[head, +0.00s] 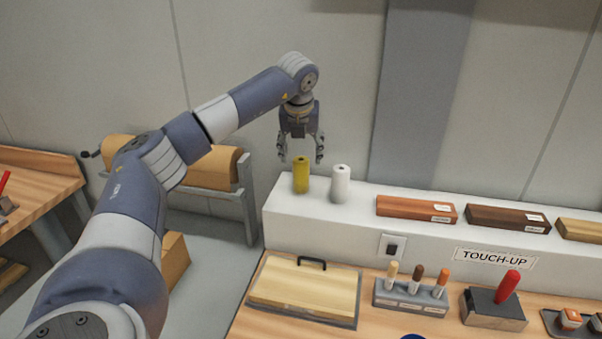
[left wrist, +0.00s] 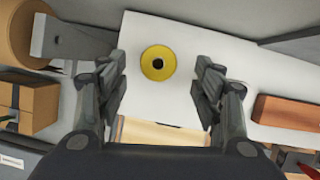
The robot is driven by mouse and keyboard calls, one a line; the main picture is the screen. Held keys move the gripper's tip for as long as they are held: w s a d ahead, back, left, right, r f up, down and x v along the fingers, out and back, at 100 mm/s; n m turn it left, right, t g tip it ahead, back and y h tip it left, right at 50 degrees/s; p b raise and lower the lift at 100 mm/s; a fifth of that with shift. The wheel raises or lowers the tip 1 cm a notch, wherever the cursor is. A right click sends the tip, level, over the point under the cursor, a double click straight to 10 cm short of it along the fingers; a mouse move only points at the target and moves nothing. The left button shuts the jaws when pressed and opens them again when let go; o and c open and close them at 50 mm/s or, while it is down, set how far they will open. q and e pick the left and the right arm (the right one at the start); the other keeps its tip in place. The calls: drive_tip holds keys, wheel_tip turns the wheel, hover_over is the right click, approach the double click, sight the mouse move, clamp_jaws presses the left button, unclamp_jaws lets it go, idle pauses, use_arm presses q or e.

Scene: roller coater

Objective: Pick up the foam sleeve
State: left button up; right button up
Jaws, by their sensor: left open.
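A yellow sleeve (head: 300,178), which looks like the foam sleeve, stands upright at the left end of the white ledge (head: 275,212). A white sleeve (head: 340,184) stands upright just to its right. My left gripper (head: 301,158) is open, points down and is empty above the yellow sleeve. In the left wrist view, the yellow sleeve (left wrist: 158,75) shows end-on with a dark centre hole, lying between the open fingers and towards the far side. The white sleeve cannot be made out there. My right gripper is not in view.
Wood sample blocks (head: 416,208) lie further right on the ledge. Below, the bench holds a board in a handled tray (head: 304,324), a marker stand (head: 410,296) and a red-handled tool (head: 508,286). A wall stands close behind the ledge.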

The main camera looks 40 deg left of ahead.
sight(301, 160)
use_arm(q)
drive_tip(key=p+x, duration=0.2)
drive_tip(key=x, duration=0.2)
drive_tip(key=shift+s+a, duration=0.1)
drive_tip(key=shift+a+f, duration=0.1)
drive_tip(key=shift+f, duration=0.4)
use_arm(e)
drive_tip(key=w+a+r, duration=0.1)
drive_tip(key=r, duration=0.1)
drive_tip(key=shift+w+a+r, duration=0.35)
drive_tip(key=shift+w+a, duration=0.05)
use_arm(q)
drive_tip(key=c, duration=0.9)
drive_tip(key=shift+c, duration=0.8)
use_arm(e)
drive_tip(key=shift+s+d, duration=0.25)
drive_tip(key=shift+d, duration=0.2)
